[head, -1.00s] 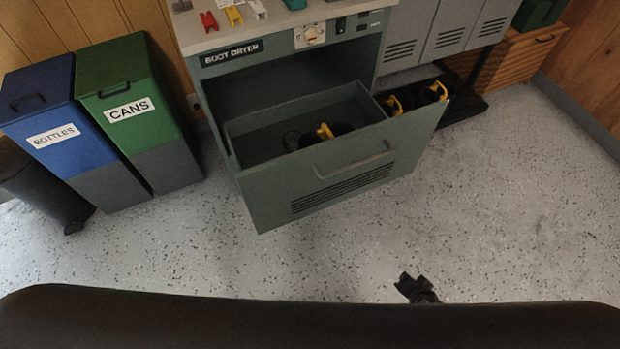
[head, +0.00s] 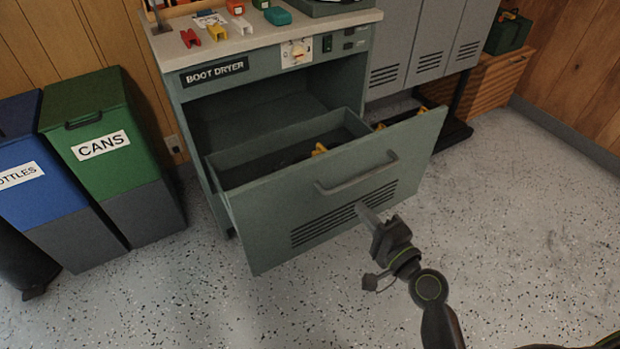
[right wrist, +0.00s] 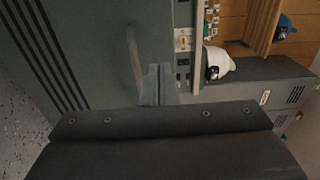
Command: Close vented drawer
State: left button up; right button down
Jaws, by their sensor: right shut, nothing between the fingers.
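The vented drawer (head: 330,218) of the boot dryer (head: 270,62) stands pulled well out in the head view. Its grey-green front has dark vent slots and a bar handle (head: 357,174). Items with yellow parts (head: 319,149) lie inside it. My right gripper (head: 368,216) is shut and empty, in front of the vents and below the handle. In the right wrist view its fingers (right wrist: 157,86) are together near the handle (right wrist: 136,55) and the vent slots (right wrist: 48,50); I cannot tell whether they touch the front. My left gripper is not in view.
Blue bottles bin (head: 35,170) and green cans bin (head: 105,140) stand left of the dryer. Grey lockers (head: 425,50) and a wooden chest (head: 490,82) stand to the right. Small coloured items lie on the dryer top. The speckled floor (head: 530,220) before the drawer is clear.

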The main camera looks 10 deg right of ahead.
aim_at(325, 166)
jog(key=p+x, duration=0.1)
jog(key=x, duration=1)
jog(key=shift+w+a, duration=0.1)
jog(key=shift+w, duration=0.3)
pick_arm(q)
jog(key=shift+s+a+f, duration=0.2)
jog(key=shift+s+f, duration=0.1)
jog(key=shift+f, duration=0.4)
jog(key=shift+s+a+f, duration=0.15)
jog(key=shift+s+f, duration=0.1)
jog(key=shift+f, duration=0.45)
pick_arm(e)
jog(key=shift+w+a, duration=0.2)
jog(key=shift+w, duration=0.35)
